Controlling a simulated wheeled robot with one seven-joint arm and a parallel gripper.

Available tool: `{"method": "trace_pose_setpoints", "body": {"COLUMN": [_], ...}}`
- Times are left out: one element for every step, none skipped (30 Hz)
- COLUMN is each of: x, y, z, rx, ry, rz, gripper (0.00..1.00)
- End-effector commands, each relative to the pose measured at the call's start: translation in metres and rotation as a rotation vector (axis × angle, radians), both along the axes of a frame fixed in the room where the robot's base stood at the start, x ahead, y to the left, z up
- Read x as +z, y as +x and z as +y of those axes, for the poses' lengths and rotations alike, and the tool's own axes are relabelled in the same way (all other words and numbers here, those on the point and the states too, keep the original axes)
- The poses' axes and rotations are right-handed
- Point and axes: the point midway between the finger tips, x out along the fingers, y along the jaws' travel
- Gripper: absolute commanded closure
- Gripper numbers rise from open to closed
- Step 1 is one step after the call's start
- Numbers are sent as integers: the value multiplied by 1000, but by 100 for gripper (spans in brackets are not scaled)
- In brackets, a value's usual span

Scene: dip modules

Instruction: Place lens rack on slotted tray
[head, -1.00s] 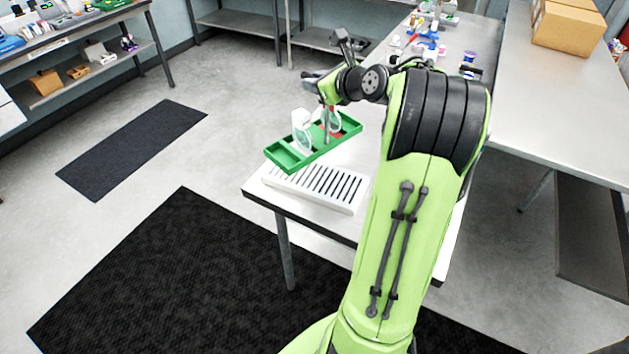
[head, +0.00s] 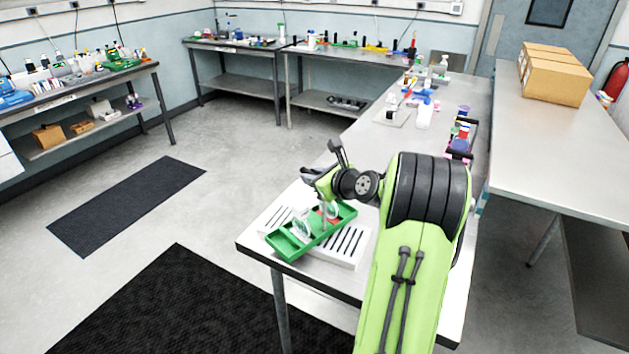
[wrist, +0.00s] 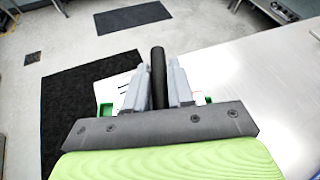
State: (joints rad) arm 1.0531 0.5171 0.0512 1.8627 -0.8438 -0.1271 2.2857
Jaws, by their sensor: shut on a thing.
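The lens rack (head: 292,250) is a green tray with round clear lenses standing in it and a red patch near its far end. My gripper (head: 325,205) is shut on a post of the rack, at its upper right part. The slotted tray (head: 346,259) is white with dark slots and lies on the near end of the metal table. The rack is over the slotted tray, slanted across it, and hides its middle. I cannot tell whether they touch. In the wrist view the fingers close around a dark post (wrist: 158,78), and green rack ends (wrist: 106,109) show beside them.
The table's near left edge (head: 262,259) is close to the tray. Bottles and small items (head: 425,110) stand farther back on the table. Cardboard boxes (head: 553,78) sit on the table at right. Bare tabletop lies behind the tray.

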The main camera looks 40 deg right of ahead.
Motion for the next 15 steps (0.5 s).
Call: {"method": "trace_pose_setpoints", "body": {"x": [2,2,2,2,1,0,-1,-1,-1,-1,-1,-1,-1,-1,-1], "y": [0,0,0,0,0,0,0,0,0,0,0,0,0,0,0], "z": [0,0,0,0,0,0,0,0,0,0,0,0,0,0,0], "rx": [0,1,0,0,0,0,-1,-1,-1,0,-1,-1,-1,-1,-1], "ry": [-2,-2,-1,-1,-1,0,1,1,1,1,1,1,1,1,1], "rz": [0,0,0,0,0,0,3,3,3,3,3,3,3,3,3], "gripper": [100,100,100,100,100,100,73,68,62,57,53,52,52,52,52]}}
